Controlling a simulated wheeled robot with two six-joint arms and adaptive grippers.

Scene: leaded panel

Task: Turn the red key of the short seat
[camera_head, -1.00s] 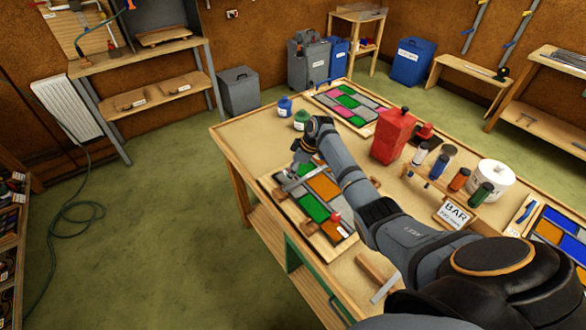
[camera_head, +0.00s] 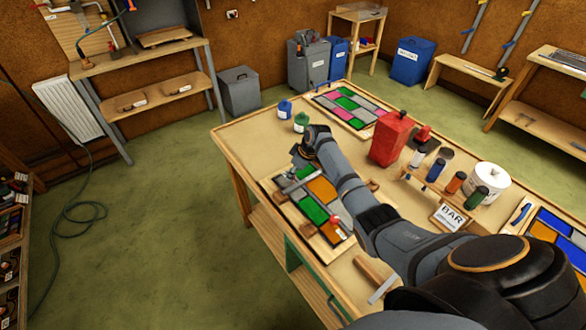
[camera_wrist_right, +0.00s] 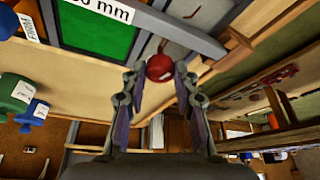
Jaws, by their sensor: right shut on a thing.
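In the right wrist view a round red key (camera_wrist_right: 160,68) sits between the fingertips of my right gripper (camera_wrist_right: 158,80), which is shut on it. The key stands by the frame edge of a panel with a green pane (camera_wrist_right: 98,28) and a white label ending in "mm". In the head view my right gripper (camera_head: 296,174) is over the near leaded panel (camera_head: 313,208), at its far left part, and my arm hides much of it. A second red knob (camera_head: 334,220) shows at the panel's near end. My left gripper is not in view.
The panel lies on a wooden workbench (camera_head: 240,148). A red can (camera_head: 391,138), a rack of coloured bottles (camera_head: 455,184) and a white tub (camera_head: 489,177) stand right of my arm. Blue (camera_head: 285,108) and green (camera_head: 301,121) bottles stand beyond the gripper. Another leaded panel (camera_head: 347,107) lies at the back.

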